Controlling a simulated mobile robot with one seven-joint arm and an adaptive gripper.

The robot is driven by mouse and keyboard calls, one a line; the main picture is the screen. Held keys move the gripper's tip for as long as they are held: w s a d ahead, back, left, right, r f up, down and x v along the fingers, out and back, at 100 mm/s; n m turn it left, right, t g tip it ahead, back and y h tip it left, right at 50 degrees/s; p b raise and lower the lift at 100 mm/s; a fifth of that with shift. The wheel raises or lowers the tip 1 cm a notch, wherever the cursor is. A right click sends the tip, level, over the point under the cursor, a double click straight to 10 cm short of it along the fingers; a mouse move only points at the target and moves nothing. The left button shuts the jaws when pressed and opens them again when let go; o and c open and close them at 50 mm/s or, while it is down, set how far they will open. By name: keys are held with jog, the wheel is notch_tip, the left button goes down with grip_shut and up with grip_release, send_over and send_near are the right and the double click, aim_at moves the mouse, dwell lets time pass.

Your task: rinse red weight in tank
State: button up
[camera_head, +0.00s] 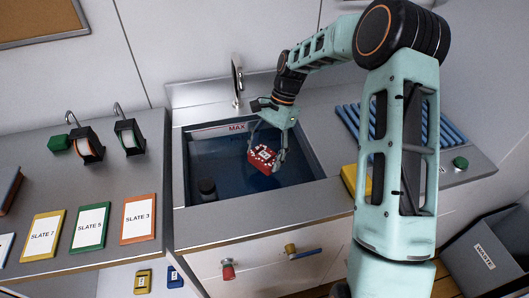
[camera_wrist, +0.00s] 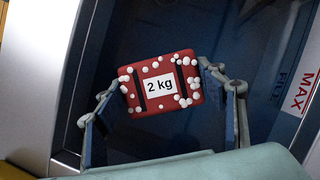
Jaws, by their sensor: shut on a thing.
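The red weight (camera_head: 263,160) is a block labelled "2 kg", with many white specks or beads on its face and edges. My gripper (camera_head: 267,154) is shut on it and holds it inside the outline of the tank (camera_head: 181,165). In the wrist view the weight (camera_wrist: 160,82) sits tilted between the two fingers of my gripper (camera_wrist: 164,84), one at each side. The tank is a sunken basin with dark blue water (camera_head: 225,172) and a red "MAX" mark on its back wall. I cannot tell whether the weight touches the water.
A tap (camera_head: 237,80) is behind the tank. Blue ribbed rack (camera_head: 400,125) and a yellow block (camera_head: 350,180) lie right. Slates (camera_head: 90,226) lie left. A waste bin (camera_head: 486,250) stands at lower right.

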jog(key=shift+w+f+b, duration=0.1)
jog(key=shift+f+b, duration=3.95)
jog(key=shift+f, duration=3.75)
jog(key=shift+w+d, duration=0.25)
jog(key=shift+d, duration=0.9)
jog(key=shift+s+a+p, duration=0.25)
jog(key=shift+a+p, duration=0.05)
jog(key=shift+a, duration=0.9)
